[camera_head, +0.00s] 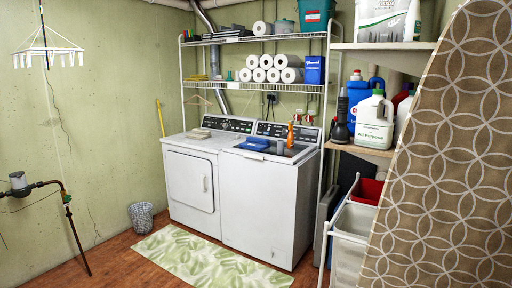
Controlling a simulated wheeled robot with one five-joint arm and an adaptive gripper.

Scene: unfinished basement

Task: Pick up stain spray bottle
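I cannot tell for sure which thing is the stain spray bottle. A slim orange bottle-like thing (290,135) stands upright at the back right of the washer top (228,151). A white bottle (413,22) stands on the upper right shelf, and its top is cut off by the picture edge. A large white jug with a green label (374,122) stands on the lower right shelf, next to a dark bottle (341,115) and a blue jug (360,90). Labels are too small to read well. My gripper is not in view.
A patterned brown ironing-board-like surface (450,170) fills the right foreground and hides part of the shelves. A white hamper (350,232) stands beside it. The dryer (192,180) is left of the washer. A leafy rug (190,257) and bare wooden floor (120,266) lie in front.

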